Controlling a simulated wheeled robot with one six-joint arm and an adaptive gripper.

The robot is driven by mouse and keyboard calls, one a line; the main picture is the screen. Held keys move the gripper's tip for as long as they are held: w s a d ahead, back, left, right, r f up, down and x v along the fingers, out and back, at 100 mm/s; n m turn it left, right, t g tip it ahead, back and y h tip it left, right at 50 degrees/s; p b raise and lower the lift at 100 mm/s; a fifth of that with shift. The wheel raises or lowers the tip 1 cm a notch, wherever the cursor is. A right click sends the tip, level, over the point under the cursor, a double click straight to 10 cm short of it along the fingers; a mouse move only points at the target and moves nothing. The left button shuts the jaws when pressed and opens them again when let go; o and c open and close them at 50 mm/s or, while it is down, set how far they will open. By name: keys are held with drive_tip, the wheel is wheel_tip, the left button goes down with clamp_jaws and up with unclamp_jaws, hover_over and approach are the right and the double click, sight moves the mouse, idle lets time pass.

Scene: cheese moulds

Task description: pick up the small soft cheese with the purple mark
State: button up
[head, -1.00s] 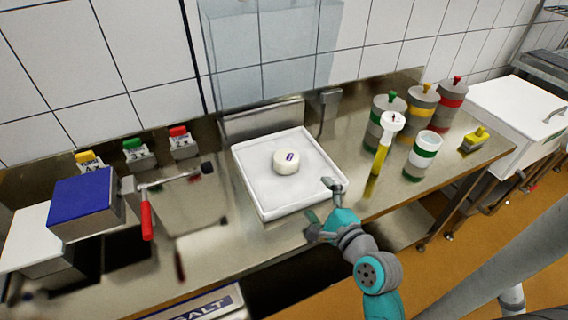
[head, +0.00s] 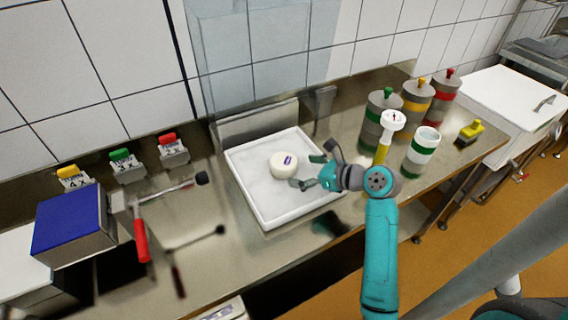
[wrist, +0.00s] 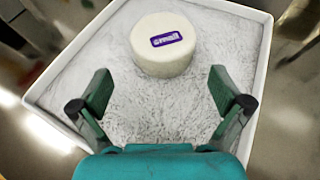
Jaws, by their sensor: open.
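The small soft cheese (head: 283,166) is a short white round with a purple mark on its top. It sits in a white square tray (head: 270,217) on the steel counter. In the wrist view the cheese (wrist: 163,56) lies just ahead of my fingertips, near the tray's far side. My gripper (head: 306,172) is open and empty over the tray, to the right of the cheese and apart from it. In the wrist view both fingers of my gripper (wrist: 159,96) show, wide apart, with bare tray floor between them.
Grey moulds with green (head: 380,122), yellow (head: 416,106) and red (head: 444,92) bands, a white-and-green cup (head: 422,149) and a white-topped yellow tool (head: 391,125) stand right of the tray. A blue box (head: 69,228) and a red-handled tool (head: 141,240) are at left.

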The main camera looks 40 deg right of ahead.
sight(283, 165)
drive_tip(key=shift+d+x, duration=0.1)
drive_tip(key=shift+x, duration=1.8)
drive_tip(key=shift+d+x, duration=0.15)
drive_tip(key=shift+x, duration=1.75)
drive_tip(key=shift+w+r, duration=0.1)
drive_tip(key=shift+r, duration=0.1)
drive_tip(key=c, duration=0.8)
